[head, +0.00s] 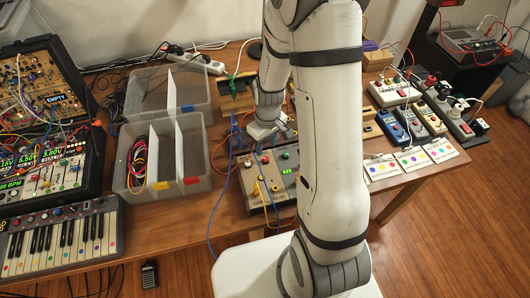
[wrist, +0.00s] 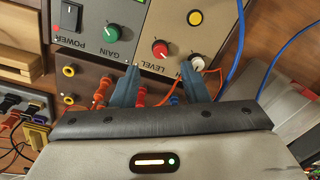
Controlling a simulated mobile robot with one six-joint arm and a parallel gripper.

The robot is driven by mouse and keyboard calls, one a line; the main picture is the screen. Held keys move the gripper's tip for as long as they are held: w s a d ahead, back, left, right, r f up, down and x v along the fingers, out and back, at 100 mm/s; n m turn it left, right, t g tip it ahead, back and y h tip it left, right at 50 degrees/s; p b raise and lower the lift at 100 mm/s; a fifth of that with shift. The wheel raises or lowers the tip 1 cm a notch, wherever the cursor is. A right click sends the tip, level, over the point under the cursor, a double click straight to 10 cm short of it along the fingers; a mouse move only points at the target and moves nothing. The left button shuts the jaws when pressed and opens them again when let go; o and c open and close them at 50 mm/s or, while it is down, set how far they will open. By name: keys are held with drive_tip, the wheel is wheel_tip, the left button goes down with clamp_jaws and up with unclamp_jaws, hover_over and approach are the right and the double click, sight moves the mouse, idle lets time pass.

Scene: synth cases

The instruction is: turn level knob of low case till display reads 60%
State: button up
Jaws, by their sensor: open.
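In the wrist view, the case's face (wrist: 172,20) fills the upper part, with a red knob (wrist: 160,49) beside the LEVEL label. In the head view my gripper (head: 266,130) hangs just behind the case.
A blue cable (wrist: 238,40) runs along the right. Clear bins (head: 205,172) stand left of the case, cards (head: 411,158) lie right.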

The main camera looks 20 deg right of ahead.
sight(266, 158)
drive_tip(key=shift+a+f, duration=0.1)
drive_tip(key=shift+f, duration=3)
drive_tip(key=shift+c, duration=0.2)
clamp_jaws()
